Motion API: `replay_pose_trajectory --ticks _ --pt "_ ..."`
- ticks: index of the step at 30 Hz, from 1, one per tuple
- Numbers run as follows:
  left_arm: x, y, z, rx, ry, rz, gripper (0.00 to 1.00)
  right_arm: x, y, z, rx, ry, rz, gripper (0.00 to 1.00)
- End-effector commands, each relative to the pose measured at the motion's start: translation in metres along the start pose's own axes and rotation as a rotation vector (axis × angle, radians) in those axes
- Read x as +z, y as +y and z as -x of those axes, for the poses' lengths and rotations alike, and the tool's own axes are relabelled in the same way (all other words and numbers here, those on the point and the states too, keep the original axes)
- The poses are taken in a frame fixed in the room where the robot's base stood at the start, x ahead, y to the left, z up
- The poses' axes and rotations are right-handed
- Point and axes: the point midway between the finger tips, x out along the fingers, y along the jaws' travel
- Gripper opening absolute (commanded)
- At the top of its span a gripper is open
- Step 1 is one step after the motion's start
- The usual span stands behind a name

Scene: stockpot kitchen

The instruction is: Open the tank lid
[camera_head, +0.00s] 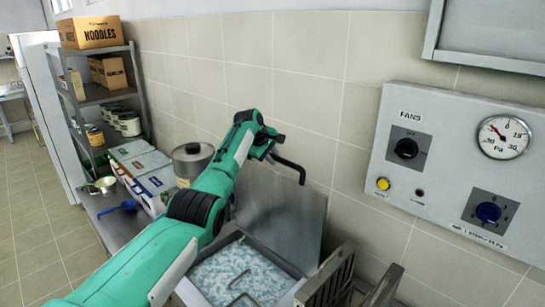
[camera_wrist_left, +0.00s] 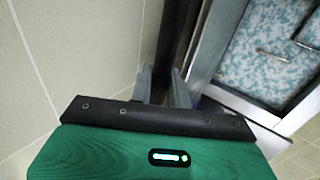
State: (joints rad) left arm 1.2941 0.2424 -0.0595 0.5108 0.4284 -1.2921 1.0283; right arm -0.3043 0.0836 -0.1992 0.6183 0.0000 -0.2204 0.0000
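The tank (camera_head: 185,290) is at the bottom centre of the head view, with blue-and-white speckled contents and a thin metal loop inside. Its grey lid (camera_head: 285,225) stands raised, close to upright, at the wall side of the opening. A dark bar handle (camera_head: 292,166) shows at the lid's top. My left gripper (camera_head: 270,150) is at this handle. In the left wrist view, its two fingers (camera_wrist_left: 164,88) lie on either side of the dark bar (camera_wrist_left: 176,40), with no clear gap. The tank's inside (camera_wrist_left: 268,60) shows at right. My right gripper is in neither view.
A control panel (camera_head: 450,165) with knobs and a gauge is on the wall at right. Grey slatted pieces (camera_head: 328,285) stand right of the tank. A metal pot (camera_head: 192,160), several cartons (camera_head: 140,165) and a shelf (camera_head: 98,92) are at left. Floor at far left is clear.

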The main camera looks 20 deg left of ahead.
Motion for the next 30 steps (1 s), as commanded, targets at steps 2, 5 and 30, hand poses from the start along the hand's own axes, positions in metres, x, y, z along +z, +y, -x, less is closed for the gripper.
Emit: replay_pose_trajectory --ticks 2,5,30 --pt "0.003 -0.007 -0.008 -0.018 -0.009 0.002 0.26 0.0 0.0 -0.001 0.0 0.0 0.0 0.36" --pt "0.003 -0.007 -0.007 -0.016 -0.008 0.002 0.37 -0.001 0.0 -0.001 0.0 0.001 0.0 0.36" --pt "0.0 -0.004 0.063 -0.004 -0.001 -0.001 0.37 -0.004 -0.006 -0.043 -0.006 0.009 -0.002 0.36"
